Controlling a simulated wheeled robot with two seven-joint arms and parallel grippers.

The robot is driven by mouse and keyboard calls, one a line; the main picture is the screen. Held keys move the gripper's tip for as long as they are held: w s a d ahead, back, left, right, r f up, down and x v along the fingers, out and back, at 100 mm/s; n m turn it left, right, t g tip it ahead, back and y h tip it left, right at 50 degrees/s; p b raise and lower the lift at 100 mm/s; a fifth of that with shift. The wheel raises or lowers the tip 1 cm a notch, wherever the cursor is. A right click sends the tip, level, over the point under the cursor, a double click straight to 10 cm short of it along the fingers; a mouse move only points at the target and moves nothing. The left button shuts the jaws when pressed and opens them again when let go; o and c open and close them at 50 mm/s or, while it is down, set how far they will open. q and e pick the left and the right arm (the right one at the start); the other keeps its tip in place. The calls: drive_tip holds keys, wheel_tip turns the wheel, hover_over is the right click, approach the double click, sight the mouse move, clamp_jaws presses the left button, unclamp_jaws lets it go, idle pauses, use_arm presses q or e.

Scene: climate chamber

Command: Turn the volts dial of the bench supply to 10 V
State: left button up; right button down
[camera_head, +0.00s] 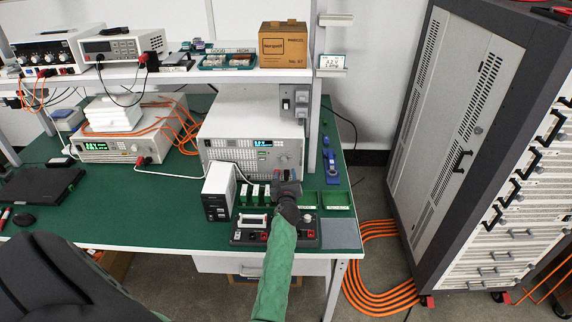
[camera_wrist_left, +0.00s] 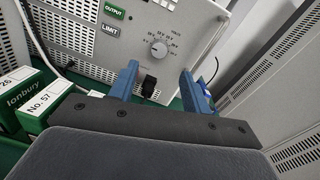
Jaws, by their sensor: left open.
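The bench supply (camera_head: 225,147) stands on the green bench under the shelf, with a lit blue display. The dial appears beyond the fingertips, untouched.
A small black-and-white box (camera_head: 218,192) and green component boxes (camera_head: 243,194) stand left of my gripper. A black panel with controls (camera_head: 247,238) lies at the bench's front edge, beneath my arm. Green trays (camera_head: 337,199) are to the right. A tall grey cabinet (camera_head: 440,130) stands farther right.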

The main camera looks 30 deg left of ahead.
sight(284, 161)
use_arm(q)
drive_tip(key=x, duration=0.6)
drive_tip(key=shift+p, duration=0.4)
drive_tip(key=shift+x, duration=0.85)
use_arm(e)
drive_tip(key=shift+s+d+f, duration=0.2)
drive_tip(key=shift+s+f, duration=0.05)
drive_tip(key=shift+f, duration=0.25)
drive_tip(key=shift+s+d+f, duration=0.15)
drive_tip(key=shift+s+f, duration=0.1)
drive_tip(key=shift+f, duration=0.2)
use_arm(q)
drive_tip(key=shift+s, duration=0.1)
drive_tip(key=shift+c, duration=0.5)
drive_tip(key=c, duration=0.9)
use_arm(e)
drive_tip(key=shift+w, duration=0.2)
